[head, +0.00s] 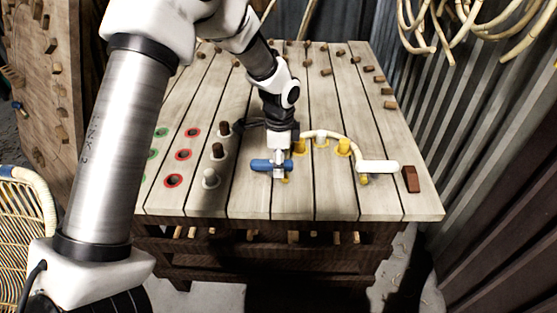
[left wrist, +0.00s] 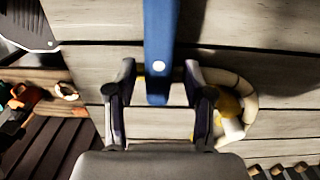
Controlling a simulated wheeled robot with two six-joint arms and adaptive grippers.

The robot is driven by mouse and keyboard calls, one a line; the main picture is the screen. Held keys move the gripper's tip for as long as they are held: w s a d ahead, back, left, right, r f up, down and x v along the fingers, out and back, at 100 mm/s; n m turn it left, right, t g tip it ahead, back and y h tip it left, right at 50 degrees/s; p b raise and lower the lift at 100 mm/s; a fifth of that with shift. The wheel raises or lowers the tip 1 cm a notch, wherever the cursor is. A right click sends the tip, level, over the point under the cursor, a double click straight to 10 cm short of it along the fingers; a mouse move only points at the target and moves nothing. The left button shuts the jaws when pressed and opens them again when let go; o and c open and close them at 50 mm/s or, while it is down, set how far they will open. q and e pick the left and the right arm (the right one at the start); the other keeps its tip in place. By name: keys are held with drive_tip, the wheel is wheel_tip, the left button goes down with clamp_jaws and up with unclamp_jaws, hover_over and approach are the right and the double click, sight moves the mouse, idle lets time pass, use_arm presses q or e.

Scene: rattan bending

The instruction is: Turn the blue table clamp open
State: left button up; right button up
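The blue table clamp (head: 262,165) lies crosswise near the front middle of the plank table (head: 235,200). My left gripper (head: 279,158) points down right at it. In the left wrist view the blue clamp's bar (left wrist: 159,40) reaches between the two fingers of the left gripper (left wrist: 160,85), with a visible gap on each side, so the gripper is open around it. Contact depth is hard to tell. A pale curved rattan piece (head: 322,133) bends around yellow pegs (head: 343,147) beside the clamp; part of it also shows in the left wrist view (left wrist: 245,95). My right gripper is not in view.
A red-brown block (head: 411,179) lies at the right edge. Dark and white pegs (head: 211,178) and red-ringed holes (head: 173,181) are on the left. Wooden pegs dot the back. A corrugated wall stands right.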

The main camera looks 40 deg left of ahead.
use_arm(q)
drive_tip(key=shift+s+d+r, duration=0.1)
drive_tip(key=shift+s+r, duration=0.1)
drive_tip(key=shift+r, duration=0.05)
drive_tip(key=c, duration=0.6)
drive_tip(key=shift+s+a+f, duration=0.1)
drive_tip(key=shift+s+a, duration=0.4)
drive_tip(key=shift+a, duration=0.4)
clamp_jaws()
drive_tip(key=shift+a, duration=0.1)
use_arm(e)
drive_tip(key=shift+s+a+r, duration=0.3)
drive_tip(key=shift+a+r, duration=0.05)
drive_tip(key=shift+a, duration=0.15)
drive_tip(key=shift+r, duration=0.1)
